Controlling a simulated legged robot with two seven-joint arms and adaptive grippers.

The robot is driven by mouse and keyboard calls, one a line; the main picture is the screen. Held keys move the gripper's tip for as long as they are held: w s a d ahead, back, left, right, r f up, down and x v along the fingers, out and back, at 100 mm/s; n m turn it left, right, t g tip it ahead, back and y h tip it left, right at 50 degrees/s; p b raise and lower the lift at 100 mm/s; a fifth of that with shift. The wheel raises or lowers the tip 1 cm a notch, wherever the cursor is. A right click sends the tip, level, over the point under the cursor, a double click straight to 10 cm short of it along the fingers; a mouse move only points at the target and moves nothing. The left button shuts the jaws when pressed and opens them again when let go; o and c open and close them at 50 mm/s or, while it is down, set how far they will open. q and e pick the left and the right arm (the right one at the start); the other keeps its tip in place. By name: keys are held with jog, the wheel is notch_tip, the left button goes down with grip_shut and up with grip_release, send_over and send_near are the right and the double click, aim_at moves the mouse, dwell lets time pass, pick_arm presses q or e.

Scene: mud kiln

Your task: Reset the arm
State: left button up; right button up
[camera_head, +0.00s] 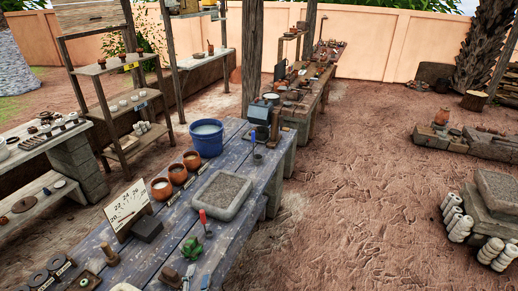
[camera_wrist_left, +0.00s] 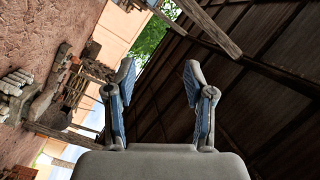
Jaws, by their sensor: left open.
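My left gripper (camera_wrist_left: 159,78) shows in the left wrist view. Its two blue-and-grey fingers stand well apart, with nothing between them. It is open and empty. Behind the fingers are a dark slatted roof (camera_wrist_left: 265,75), a wooden beam (camera_wrist_left: 207,25) and some green leaves (camera_wrist_left: 155,38), so the gripper appears to point upward and away from the work surface. I cannot make out either arm or gripper in the head view. My right gripper shows in neither view.
A long plank table (camera_head: 235,222) crosses the head view, holding a blue bucket (camera_head: 207,138), orange pots (camera_head: 178,174), a grey tray (camera_head: 222,194) and a red-handled tool (camera_head: 202,215). Wooden shelves (camera_head: 115,67) stand left. Bare earth (camera_head: 350,190) lies open to the right.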

pick_arm(q)
jog(key=s+a+f+n+g+y, duration=0.25)
jog(key=s+f+n+g, duration=0.35)
jog(key=f, duration=0.6)
jog(key=s+f+n+g+h, duration=0.1)
jog(key=s+f+n+g, duration=0.1)
jog(key=s+f+g, duration=0.45)
jog(key=s+f+n+g, duration=0.2)
jog(key=s+f, duration=0.2)
jog(key=s, duration=0.6)
notch_tip(320, 180, down, 25)
jog(key=s+g, duration=0.2)
jog(key=s, duration=0.1)
jog(key=s+a+f, duration=0.1)
jog(key=s+f, duration=1.2)
jog(key=f, duration=0.2)
jog(key=shift+s+a, duration=0.15)
jog(key=shift+a, duration=0.15)
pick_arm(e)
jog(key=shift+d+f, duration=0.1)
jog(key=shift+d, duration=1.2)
